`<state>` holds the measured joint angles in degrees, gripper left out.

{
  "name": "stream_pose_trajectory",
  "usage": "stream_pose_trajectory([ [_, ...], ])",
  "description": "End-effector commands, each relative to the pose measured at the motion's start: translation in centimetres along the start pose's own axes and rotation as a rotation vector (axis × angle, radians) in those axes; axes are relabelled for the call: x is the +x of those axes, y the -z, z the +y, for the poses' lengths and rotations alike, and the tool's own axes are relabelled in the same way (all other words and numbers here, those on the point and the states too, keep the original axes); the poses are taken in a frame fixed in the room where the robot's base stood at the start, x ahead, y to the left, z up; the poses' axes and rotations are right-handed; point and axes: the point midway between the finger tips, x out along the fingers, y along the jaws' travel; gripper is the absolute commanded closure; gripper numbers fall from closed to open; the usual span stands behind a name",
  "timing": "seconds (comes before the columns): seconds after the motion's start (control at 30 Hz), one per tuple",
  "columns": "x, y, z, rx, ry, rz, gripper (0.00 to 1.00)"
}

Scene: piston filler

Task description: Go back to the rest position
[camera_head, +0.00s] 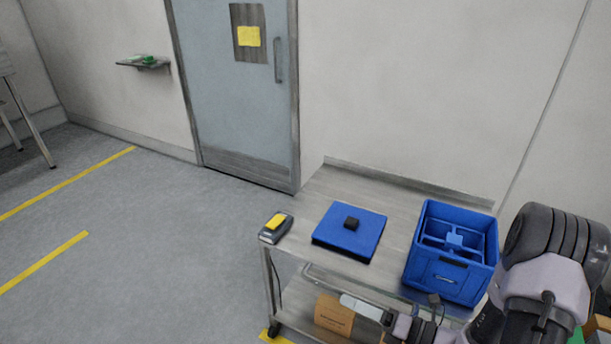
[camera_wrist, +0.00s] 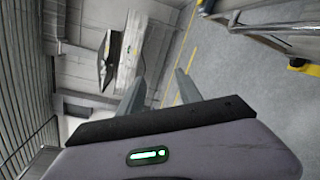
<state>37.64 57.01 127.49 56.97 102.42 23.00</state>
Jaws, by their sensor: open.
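My gripper (camera_wrist: 160,88) shows in the wrist view with its two grey fingers spread apart and nothing between them. In the head view my arm comes in from the lower right, and its wrist end is low in front of the cart's front edge. The fingertips are hard to make out there. The metal cart (camera_head: 318,190) stands beside my arm. On it are a blue mat (camera_head: 338,238) with a small black block (camera_head: 351,223) on top, and a blue crate (camera_head: 424,272) with dividers and a small light-blue piece (camera_head: 455,239) inside.
A dark device with a yellow top (camera_head: 277,221) sits at the cart's left corner. A cardboard box (camera_head: 332,316) is on the lower shelf. A door (camera_head: 236,110) and a small wall shelf (camera_head: 140,65) are behind. The floor (camera_head: 150,230) to the left is clear, with yellow lines.

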Motion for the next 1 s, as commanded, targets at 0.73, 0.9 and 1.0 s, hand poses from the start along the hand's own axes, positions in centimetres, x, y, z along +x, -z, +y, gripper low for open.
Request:
stream_pose_trajectory([
  [0.73,-8.7,3.2,25.8,-2.690,-0.255,1.543,0.59],
  [0.9,-8.7,3.2,25.8,-2.692,-0.253,1.545,0.59],
  [1.0,-8.7,3.2,25.8,-2.690,-0.253,1.544,0.59],
])
